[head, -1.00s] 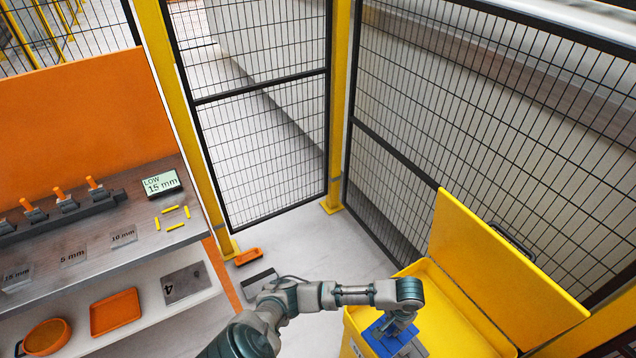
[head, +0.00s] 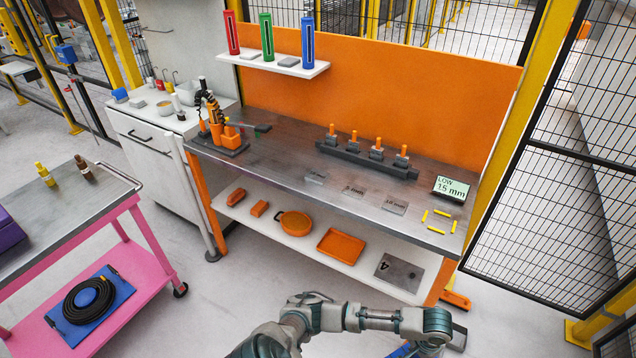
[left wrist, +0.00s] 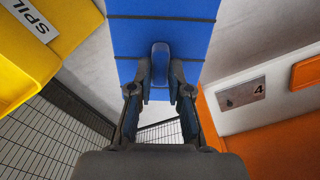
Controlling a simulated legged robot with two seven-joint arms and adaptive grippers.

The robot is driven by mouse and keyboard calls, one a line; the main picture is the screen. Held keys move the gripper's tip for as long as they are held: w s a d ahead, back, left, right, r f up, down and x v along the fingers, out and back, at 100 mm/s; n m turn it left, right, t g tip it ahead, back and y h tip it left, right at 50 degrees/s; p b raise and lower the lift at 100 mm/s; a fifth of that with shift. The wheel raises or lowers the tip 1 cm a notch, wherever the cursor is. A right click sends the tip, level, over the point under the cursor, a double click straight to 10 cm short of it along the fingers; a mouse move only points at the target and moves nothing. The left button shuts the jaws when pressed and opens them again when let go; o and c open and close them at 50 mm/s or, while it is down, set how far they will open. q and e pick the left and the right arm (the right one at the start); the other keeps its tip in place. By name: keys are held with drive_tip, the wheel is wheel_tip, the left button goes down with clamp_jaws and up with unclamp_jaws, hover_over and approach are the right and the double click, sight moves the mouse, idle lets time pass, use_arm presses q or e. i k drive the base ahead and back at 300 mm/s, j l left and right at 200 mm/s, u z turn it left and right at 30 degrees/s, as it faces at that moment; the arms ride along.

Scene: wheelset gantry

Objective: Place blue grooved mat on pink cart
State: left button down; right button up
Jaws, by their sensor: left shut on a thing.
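The blue grooved mat (left wrist: 196,28) fills the top middle of the left wrist view, with dark grooves across it and a rounded blue grip. My left gripper (left wrist: 160,88) is shut on that grip. In the head view only a small blue piece of the mat (head: 402,350) shows at the bottom edge, beside my wrist. The pink cart (head: 80,215) stands at the far left of the head view, well apart from the mat. It has a grey metal top and a lower shelf. My right gripper is not in view.
The cart top holds yellow and brown bottles (head: 62,175) and a purple box (head: 8,228). A coiled black hose (head: 88,302) lies on its lower shelf. An orange-backed workbench (head: 270,160) stands ahead. A yellow bin (left wrist: 25,55) is close beside the mat. Floor between cart and bench is clear.

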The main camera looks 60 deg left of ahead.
sight(58, 211)
drive_tip(key=k+j+u, duration=0.2)
drive_tip(key=u, duration=0.15)
drive_tip(key=k+j+u, duration=0.2)
drive_tip(key=j+u, duration=0.15)
drive_tip(key=k+j+u, duration=0.1)
drive_tip(key=j+u, duration=0.25)
drive_tip(key=k+j+u, duration=0.1)
drive_tip(key=j+u, duration=0.55)
drive_tip(key=k+j, duration=0.05)
drive_tip(key=j, duration=0.05)
